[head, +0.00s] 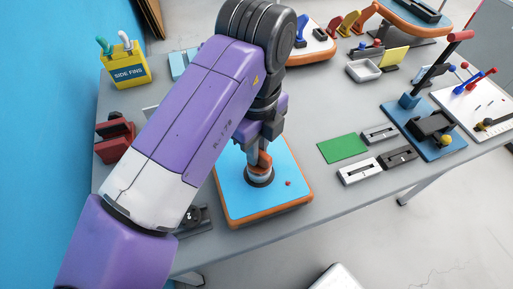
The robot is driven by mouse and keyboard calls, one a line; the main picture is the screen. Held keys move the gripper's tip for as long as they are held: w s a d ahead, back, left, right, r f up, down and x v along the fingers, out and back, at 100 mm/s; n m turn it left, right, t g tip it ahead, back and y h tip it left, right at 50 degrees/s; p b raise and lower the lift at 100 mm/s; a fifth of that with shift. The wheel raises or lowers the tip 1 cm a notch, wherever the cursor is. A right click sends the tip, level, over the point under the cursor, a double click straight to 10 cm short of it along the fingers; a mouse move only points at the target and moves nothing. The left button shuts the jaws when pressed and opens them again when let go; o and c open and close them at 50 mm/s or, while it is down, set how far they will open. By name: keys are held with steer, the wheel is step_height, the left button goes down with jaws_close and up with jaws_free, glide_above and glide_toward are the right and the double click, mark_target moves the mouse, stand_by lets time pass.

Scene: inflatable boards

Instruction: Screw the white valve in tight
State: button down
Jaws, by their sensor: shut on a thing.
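A blue inflatable board (285,205) with an orange rim lies flat near the table's front edge. A round black fitting (259,182) sits on its top. A pale band, seemingly part of the white valve (257,172), shows just above this fitting. My gripper (262,160) points down over the fitting and is shut on the valve, with an orange part showing at its fingers. The fingers hide most of the valve. I cannot tell how deep it sits or whether it is level. A small red piece (288,183) lies on the board right of the fitting.
A yellow side-fins box (123,65) stands back left, and a red clamp-like object (115,138) is at the left edge. A green mat (342,148) and several small trays lie to the right. A lever device (430,125) stands farther right. Another board (310,45) lies behind.

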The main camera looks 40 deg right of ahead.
steer(key=shift+d+m+b, duration=0.15)
steer(key=shift+m+b, duration=0.45)
steer(key=shift+m, duration=1.2)
steer(key=shift+f+m+b, duration=0.1)
steer(key=shift+m+b, duration=0.4)
steer(key=shift+m, duration=0.6)
steer(key=shift+d+m, duration=0.1)
steer(key=shift+m, duration=0.5)
steer(key=shift+m+b, duration=0.5)
steer(key=shift+m, duration=0.4)
steer(key=shift+s+m, duration=0.1)
steer(key=shift+m, duration=0.7)
